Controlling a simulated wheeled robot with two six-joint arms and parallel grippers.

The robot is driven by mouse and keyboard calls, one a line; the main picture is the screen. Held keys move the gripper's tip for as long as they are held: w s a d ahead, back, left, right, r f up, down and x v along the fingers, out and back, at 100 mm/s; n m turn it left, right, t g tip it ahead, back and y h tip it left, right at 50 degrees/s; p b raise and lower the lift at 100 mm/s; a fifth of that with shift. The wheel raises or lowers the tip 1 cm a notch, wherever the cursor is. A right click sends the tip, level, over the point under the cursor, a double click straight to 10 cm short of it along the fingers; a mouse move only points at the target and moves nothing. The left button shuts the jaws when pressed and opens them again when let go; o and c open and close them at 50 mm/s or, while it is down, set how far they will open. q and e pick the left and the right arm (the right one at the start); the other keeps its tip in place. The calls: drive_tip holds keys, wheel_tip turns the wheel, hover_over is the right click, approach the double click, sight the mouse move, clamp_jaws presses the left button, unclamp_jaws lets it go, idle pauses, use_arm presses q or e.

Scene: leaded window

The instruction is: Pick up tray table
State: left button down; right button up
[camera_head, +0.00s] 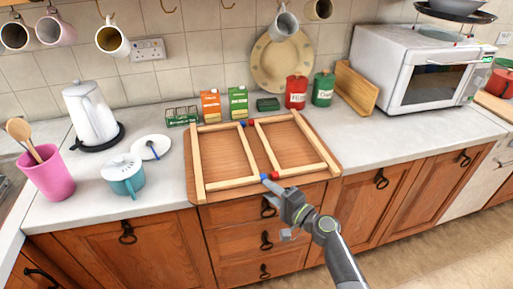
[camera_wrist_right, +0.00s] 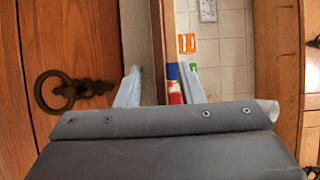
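The tray table seems to be the flat brown wooden board (camera_head: 226,140) on the worktop. Two pale wooden frames (camera_head: 197,160) lie on it side by side, with red and blue pieces at their inner corners. My right gripper (camera_head: 275,187) is at the board's front edge, close to the blue and red pieces there. In the right wrist view, its two fingers (camera_wrist_right: 160,88) stand apart. The board's brown edge (camera_wrist_right: 158,50) shows between them, with no clear contact. My left gripper is not in view.
Cartons (camera_head: 210,106) and red and green tins (camera_head: 297,93) stand behind the board. A teal pot (camera_head: 123,177), plate (camera_head: 150,147), kettle (camera_head: 92,115) and pink utensil pot (camera_head: 48,173) stand left. A microwave (camera_head: 415,70) is right. Drawers (camera_head: 240,240) are below.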

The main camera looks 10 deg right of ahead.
drive_tip(key=shift+w, duration=0.1)
clamp_jaws()
drive_tip(key=shift+r, duration=0.15)
idle(0.3)
drive_tip(key=shift+r, duration=0.1)
